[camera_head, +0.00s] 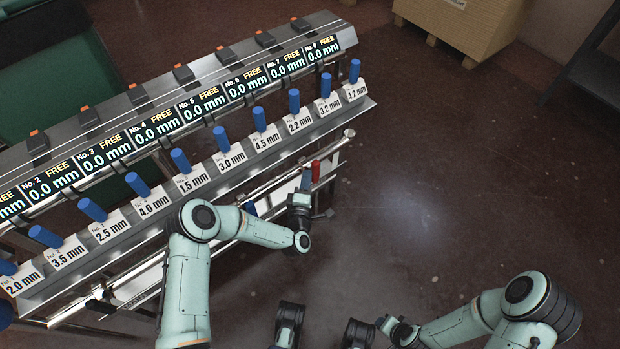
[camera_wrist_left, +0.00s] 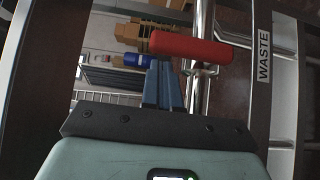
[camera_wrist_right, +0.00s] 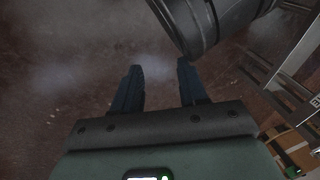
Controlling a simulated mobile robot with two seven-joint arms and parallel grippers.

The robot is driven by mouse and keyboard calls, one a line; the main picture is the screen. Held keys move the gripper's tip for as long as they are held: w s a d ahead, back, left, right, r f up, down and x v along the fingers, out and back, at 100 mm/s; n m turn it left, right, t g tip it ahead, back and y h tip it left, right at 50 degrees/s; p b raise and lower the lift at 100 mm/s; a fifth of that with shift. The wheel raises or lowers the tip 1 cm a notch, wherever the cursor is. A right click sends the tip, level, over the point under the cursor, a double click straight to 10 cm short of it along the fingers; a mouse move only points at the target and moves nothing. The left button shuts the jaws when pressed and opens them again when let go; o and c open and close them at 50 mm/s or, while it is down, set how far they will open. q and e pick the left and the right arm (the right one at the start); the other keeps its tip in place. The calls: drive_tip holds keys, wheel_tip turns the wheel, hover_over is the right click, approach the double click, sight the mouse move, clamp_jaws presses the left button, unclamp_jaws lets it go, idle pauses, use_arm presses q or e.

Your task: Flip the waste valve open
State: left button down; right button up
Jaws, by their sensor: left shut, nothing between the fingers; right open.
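The waste valve's red handle (camera_head: 316,170) stands at the right end of the metal rack. In the left wrist view the red handle (camera_wrist_left: 190,47) lies across the picture, beside an upright metal pipe (camera_wrist_left: 201,85) with a small fitting. My left gripper (camera_head: 306,178) is shut and empty, close to the handle. In the left wrist view its fingertips (camera_wrist_left: 158,62) appear just below the handle's left part; I cannot tell whether they touch it. My right gripper (camera_wrist_right: 160,68) is open and empty above the floor, away from the rack.
A white WASTE label (camera_wrist_left: 264,54) is on the frame beside the pipe. The rack carries a row of displays (camera_head: 201,103) reading FREE and several blue handles (camera_head: 259,119). A wooden crate (camera_head: 462,22) stands at the back. The floor right of the rack is clear.

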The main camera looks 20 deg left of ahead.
use_arm(q)
drive_tip(key=shift+w+d, duration=0.35)
drive_tip(key=shift+w, duration=0.15)
use_arm(e)
drive_tip(key=shift+s+f, duration=0.35)
drive_tip(key=shift+s, duration=0.1)
